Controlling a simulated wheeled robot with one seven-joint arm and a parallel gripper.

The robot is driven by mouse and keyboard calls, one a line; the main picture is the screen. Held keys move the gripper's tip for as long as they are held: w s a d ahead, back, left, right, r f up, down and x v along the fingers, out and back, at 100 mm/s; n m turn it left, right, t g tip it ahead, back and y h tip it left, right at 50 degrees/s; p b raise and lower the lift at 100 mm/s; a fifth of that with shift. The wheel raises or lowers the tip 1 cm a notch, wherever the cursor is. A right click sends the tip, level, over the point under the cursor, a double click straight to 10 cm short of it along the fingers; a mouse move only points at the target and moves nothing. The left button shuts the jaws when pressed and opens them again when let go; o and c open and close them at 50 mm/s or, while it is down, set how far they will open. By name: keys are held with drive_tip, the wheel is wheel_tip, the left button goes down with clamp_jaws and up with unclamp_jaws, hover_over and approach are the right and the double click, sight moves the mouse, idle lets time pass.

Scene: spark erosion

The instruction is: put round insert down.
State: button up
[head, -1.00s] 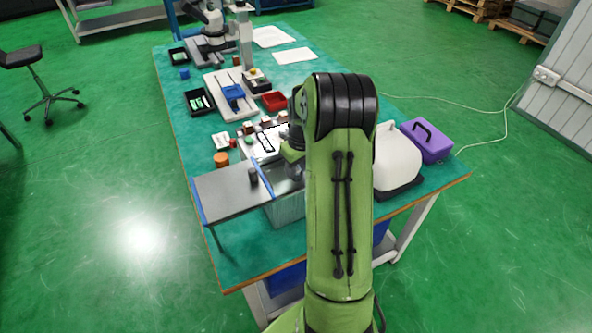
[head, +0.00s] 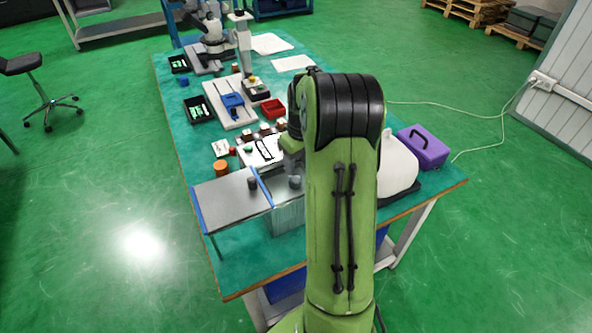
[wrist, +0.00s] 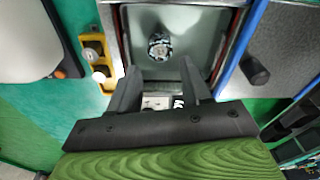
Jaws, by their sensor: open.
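A small grey round piece, which looks like the round insert (wrist: 160,47), stands on the pale floor of a square tank (wrist: 206,14) in the wrist view. In the head view a small grey cylinder (head: 295,182), likely the same piece, shows beside my arm at the tank. My gripper (wrist: 157,84) is open and empty, its two fingers apart and pointing towards the piece. A gap shows between the fingertips and the piece. In the head view my arm hides the fingers.
A grey plate (head: 222,198) with blue edges adjoins the tank and carries a dark cylinder (head: 252,183). A yellow two-button box (wrist: 96,62) sits left of the tank in the wrist view. An orange round container (head: 221,168) and a purple case (head: 424,147) stand on the bench.

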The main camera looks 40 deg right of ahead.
wheel_tip(320, 180, up, 5)
drive_tip(key=s+a+r+t+h, duration=0.1)
drive_tip(key=s+a+r, duration=0.2)
drive_tip(key=a+r, duration=0.35)
drive_tip(key=s+a+r+t, duration=0.1)
drive_tip(key=s+a+r, duration=0.2)
drive_tip(key=a, duration=0.7)
drive_tip(key=s+a+t+y+p, duration=0.1)
drive_tip(key=s+a+t, duration=0.1)
drive_tip(key=s+a, duration=0.7)
drive_tip(key=shift+s+a+n, duration=0.3)
drive_tip(key=shift+s+n, duration=0.1)
drive_tip(key=shift+s, duration=1.7)
